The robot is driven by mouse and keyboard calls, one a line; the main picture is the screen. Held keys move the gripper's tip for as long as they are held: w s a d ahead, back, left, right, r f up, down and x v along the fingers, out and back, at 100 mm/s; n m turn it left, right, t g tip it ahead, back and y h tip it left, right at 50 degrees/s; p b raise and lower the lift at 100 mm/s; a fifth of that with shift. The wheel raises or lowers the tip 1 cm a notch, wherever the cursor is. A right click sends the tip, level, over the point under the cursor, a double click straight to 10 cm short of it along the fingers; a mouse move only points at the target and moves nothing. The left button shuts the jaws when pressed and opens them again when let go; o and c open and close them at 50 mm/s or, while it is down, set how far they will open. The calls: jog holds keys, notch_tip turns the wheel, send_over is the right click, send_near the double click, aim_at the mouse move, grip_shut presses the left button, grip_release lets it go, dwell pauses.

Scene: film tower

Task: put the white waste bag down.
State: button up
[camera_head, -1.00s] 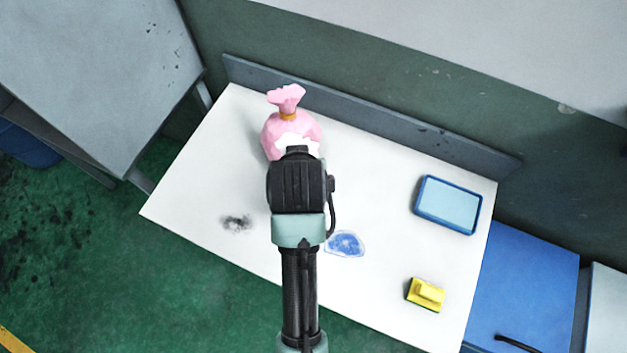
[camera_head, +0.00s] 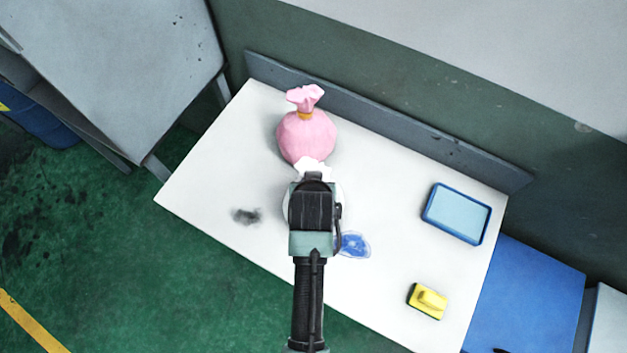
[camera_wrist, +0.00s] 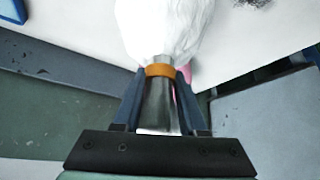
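The white waste bag (camera_wrist: 165,28) hangs from my gripper (camera_wrist: 158,95), whose fingers are closed on its neck by the orange tie. In the head view, only the ruffled white top (camera_head: 313,166) and a little of the bag's side show, as my wrist hides the rest. My gripper (camera_head: 314,180) is over the middle of the white table (camera_head: 215,165), just in front of the pink bag (camera_head: 306,135). The wrist view shows the white bag above the table top, but whether its bottom touches it I cannot tell.
A blue-rimmed tray (camera_head: 457,213) and a yellow sponge (camera_head: 428,301) are on the table's right side. A blue-and-clear item (camera_head: 354,245) lies close right of my wrist. A dark smudge (camera_head: 246,216) is at left. The table's left part is otherwise clear.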

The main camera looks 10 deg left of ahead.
jog(key=o, duration=0.5)
jog(key=shift+c, duration=0.2)
